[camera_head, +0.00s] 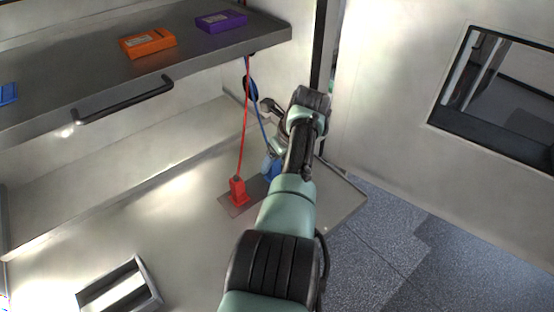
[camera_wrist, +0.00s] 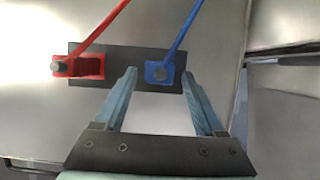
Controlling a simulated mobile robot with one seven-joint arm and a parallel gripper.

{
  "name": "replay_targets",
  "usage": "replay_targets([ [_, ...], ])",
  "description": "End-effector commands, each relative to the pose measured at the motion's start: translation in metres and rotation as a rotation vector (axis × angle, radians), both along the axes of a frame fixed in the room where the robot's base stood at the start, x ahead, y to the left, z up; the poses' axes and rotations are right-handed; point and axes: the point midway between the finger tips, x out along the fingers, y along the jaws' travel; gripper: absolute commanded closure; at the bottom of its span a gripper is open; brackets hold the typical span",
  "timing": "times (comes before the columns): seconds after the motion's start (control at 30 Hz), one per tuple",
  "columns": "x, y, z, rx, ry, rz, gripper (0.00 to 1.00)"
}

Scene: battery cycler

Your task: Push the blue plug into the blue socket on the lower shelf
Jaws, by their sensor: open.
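The blue plug (camera_wrist: 160,73), with its blue cable running up and to the right, shows in the wrist view at the right part of a dark base plate (camera_wrist: 118,52). My gripper (camera_wrist: 159,70) is open, with one fingertip on each side of the blue plug and gaps visible beside it. In the head view, the blue plug (camera_head: 270,168) is partly hidden behind my arm. I cannot make out the blue socket apart from the plug, nor how deep the plug sits.
A red plug (camera_head: 238,188) with a red cable stands left of the blue one on the same plate. An orange box (camera_head: 148,42) and a purple box (camera_head: 221,21) lie on the upper shelf (camera_head: 70,95), which has a dark handle (camera_head: 124,99). The lower shelf (camera_head: 150,230) is mostly clear.

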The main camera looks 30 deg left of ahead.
Motion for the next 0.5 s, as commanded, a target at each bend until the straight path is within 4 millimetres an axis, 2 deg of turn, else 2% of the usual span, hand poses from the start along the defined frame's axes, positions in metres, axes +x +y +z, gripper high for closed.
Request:
replay_targets([
  [0.27,-0.001,-0.003,0.007,0.000,0.000,0.000,0.29],
  [0.5,-0.004,-0.014,0.036,0.002,-0.004,0.000,0.29],
])
